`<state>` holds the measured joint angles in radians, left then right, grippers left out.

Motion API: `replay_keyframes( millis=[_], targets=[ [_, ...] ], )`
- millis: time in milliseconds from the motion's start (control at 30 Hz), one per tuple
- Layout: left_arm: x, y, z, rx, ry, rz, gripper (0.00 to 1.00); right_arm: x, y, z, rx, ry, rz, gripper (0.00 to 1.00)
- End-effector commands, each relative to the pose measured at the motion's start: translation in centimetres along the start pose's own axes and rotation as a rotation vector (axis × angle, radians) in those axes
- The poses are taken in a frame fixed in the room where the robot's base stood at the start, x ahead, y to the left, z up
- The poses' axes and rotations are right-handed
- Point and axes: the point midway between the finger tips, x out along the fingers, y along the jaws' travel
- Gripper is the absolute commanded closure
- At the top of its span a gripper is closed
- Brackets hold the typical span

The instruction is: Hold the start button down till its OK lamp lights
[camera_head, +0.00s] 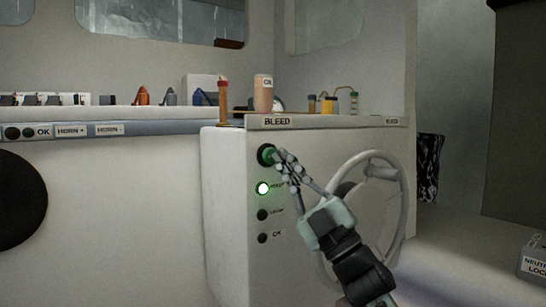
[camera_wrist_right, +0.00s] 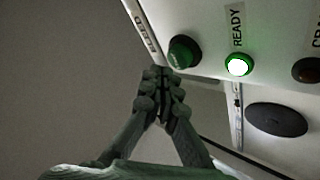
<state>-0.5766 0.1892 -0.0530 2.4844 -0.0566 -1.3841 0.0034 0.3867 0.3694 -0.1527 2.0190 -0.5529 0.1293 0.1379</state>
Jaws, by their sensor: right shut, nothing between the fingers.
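The green start button (camera_head: 266,154) is at the top of a column on the white console's front panel. In the right wrist view the button (camera_wrist_right: 184,52) is green with a dark rim. My right gripper (camera_head: 281,160) is shut and empty, its fingertips right beside the button. In the wrist view the fingertips (camera_wrist_right: 162,80) are just below and left of it; I cannot tell whether they touch. The OK lamp (camera_head: 263,238), lowest in the column, is dark. The READY lamp (camera_head: 263,188) glows green, and it also shows lit in the wrist view (camera_wrist_right: 238,65). My left gripper is not in view.
A dark lamp (camera_head: 263,214) sits between READY and OK. A steering wheel (camera_head: 349,205) stands close behind my right gripper. Bottles, including an orange one (camera_head: 263,93), stand on the console above the BLEED label (camera_head: 277,122). A NEUTRAL LOCK box (camera_head: 533,262) is at far right.

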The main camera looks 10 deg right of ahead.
Motion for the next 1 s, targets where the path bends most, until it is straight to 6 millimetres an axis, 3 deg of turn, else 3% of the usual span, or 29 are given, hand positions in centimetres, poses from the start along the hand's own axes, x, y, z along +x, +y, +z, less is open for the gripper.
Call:
replay_keyframes(
  millis=[1000],
  targets=[
    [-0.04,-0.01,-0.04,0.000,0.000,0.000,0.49,0.87,-0.61,0.63,0.000,0.000,0.000,1.00]
  ],
)
